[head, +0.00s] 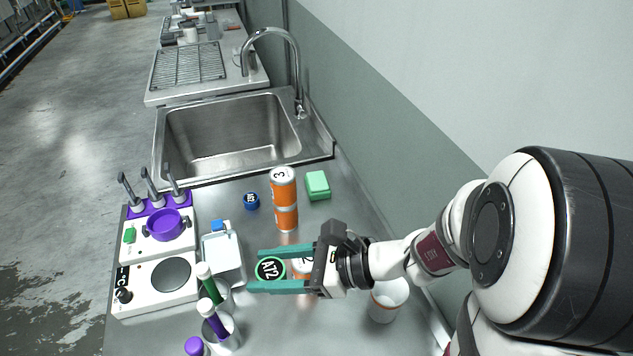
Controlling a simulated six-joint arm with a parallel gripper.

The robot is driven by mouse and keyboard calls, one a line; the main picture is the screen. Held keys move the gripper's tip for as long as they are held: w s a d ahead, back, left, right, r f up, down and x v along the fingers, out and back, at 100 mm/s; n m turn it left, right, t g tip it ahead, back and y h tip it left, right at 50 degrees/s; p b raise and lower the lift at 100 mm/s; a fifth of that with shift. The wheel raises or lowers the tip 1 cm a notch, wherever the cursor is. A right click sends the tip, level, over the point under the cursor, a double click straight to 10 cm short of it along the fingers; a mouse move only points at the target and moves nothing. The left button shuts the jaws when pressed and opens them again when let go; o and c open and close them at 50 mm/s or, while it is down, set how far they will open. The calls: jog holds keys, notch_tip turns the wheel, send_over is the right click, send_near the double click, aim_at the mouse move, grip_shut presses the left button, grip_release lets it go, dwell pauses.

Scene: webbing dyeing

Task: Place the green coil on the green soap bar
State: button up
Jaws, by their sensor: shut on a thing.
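The green soap bar (317,185) lies on the steel counter, right of a tall orange and white can marked 3. My gripper (262,272) has teal fingers and reaches in from the right, nearer the camera than the soap bar. It is shut on the green coil (270,269), a round piece with a dark label reading AT2. The coil is apart from the soap bar. How high it is held above the counter is hard to tell from this view.
The orange can (285,199) stands between my gripper and the sink (230,130). A second orange and white item (302,267) shows behind my fingers. A blue coil (251,201), white jug (222,252), white cup (388,299), hot plate (160,285) and purple pot (164,225) stand around.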

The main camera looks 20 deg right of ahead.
notch_tip(320, 180, up, 3)
jog(key=shift+f, duration=0.1)
jog(key=w+d+f+m+t+h, duration=0.1)
jog(key=w+d+m+t, duration=0.1)
jog(key=w+d, duration=0.45)
jog(key=w+d+m+t+h, duration=0.2)
jog(key=w+d, duration=0.1)
jog(key=w, duration=0.7)
jog(key=m+t+h, duration=0.3)
jog(key=m+h, duration=0.3)
send_over(321, 187)
notch_tip(321, 187, down, 20)
jog(key=shift+w+r, duration=0.1)
jog(key=shift+r, duration=0.05)
jog(key=shift+f, duration=0.3)
jog(key=shift+f, duration=0.1)
jog(key=o, duration=1.3)
jog(key=shift+o, duration=0.2)
